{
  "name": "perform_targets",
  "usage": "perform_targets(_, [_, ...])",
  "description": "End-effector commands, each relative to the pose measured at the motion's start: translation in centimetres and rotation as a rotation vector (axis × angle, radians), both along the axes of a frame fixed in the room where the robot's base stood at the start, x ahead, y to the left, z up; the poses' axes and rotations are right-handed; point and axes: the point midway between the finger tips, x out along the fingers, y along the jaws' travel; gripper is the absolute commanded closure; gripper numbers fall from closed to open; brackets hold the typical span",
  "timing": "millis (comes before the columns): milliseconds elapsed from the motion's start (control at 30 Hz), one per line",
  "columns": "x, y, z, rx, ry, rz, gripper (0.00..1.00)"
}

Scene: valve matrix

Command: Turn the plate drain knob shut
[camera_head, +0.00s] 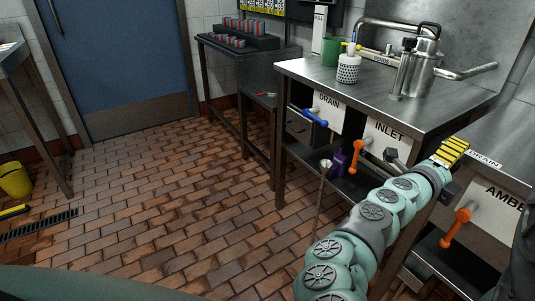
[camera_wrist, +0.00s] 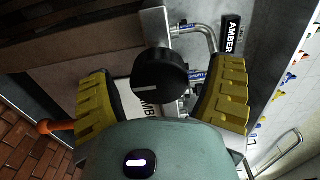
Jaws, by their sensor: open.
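A round black knob (camera_wrist: 160,75) with a white line on its face shows in the wrist view. It lies between the two yellow fingers of my gripper (camera_wrist: 165,78), with visible gaps on both sides. The fingers are spread and hold nothing. In the head view my gripper (camera_head: 452,152) is at the right-hand bench, just left of a DRAIN label (camera_head: 485,160); the knob is hidden there. A white plate (camera_wrist: 144,108) with partly covered lettering shows behind the knob in the wrist view. I cannot read a DRAIN label beside the knob in the wrist view.
An orange lever (camera_head: 456,227) sits on the right bench's AMBER panel. The middle bench carries a blue lever (camera_head: 315,118), another orange lever (camera_head: 359,155) and a dark knob (camera_head: 398,157). A metal vessel (camera_head: 420,58) stands on top.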

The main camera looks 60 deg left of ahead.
Motion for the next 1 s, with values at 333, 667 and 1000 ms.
perform_targets(333, [-2.7, 0.2, 0.0, -0.002, 0.001, 0.005, 0.19])
perform_targets(667, [-7.4, 0.5, 0.0, 0.0, 0.001, 0.009, 0.19])
perform_targets(1000, [-11.1, 0.5, 0.0, 0.0, 0.001, 0.005, 0.19])
